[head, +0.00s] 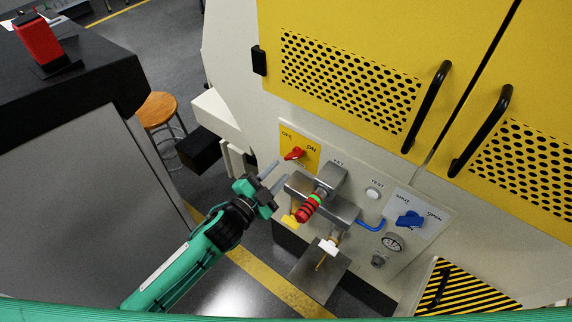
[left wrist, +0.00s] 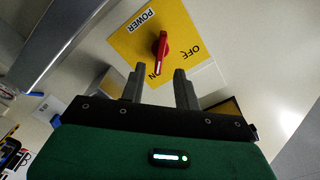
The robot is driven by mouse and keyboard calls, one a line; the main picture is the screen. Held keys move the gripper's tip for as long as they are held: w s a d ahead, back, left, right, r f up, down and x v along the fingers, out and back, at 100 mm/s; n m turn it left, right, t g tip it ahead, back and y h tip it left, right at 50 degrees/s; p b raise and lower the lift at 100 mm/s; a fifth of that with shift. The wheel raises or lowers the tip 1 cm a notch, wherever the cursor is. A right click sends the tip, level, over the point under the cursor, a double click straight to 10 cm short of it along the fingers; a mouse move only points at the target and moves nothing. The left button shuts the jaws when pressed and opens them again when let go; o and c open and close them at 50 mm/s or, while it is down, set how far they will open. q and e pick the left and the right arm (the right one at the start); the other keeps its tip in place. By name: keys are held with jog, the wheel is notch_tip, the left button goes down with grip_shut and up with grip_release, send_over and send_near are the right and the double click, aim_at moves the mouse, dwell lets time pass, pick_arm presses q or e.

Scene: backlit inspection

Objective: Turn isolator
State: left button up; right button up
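The isolator is a red rotary handle (head: 294,154) on a yellow plate (head: 302,140) marked OFF and ON, at the left end of the machine's control panel. In the left wrist view the handle (left wrist: 161,50) has a white mark at its end towards ON, with OFF to the right and POWER above left on the plate. In the head view it also lies towards ON. My left gripper (head: 281,171) is open and empty, just short of the plate. In the wrist view its two fingers (left wrist: 158,82) stand apart below the handle and appear clear of it. My right gripper is not in view.
Right of the plate are a grey metal fixture (head: 332,180) with a red-and-green part (head: 310,205), a TEST button (head: 374,193), a blue valve handle (head: 410,220) and a gauge (head: 392,242). Yellow perforated doors (head: 350,50) are above. A stool (head: 158,109) stands behind left.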

pick_arm(q)
jog(key=b+v, duration=0.1)
jog(key=v, duration=0.7)
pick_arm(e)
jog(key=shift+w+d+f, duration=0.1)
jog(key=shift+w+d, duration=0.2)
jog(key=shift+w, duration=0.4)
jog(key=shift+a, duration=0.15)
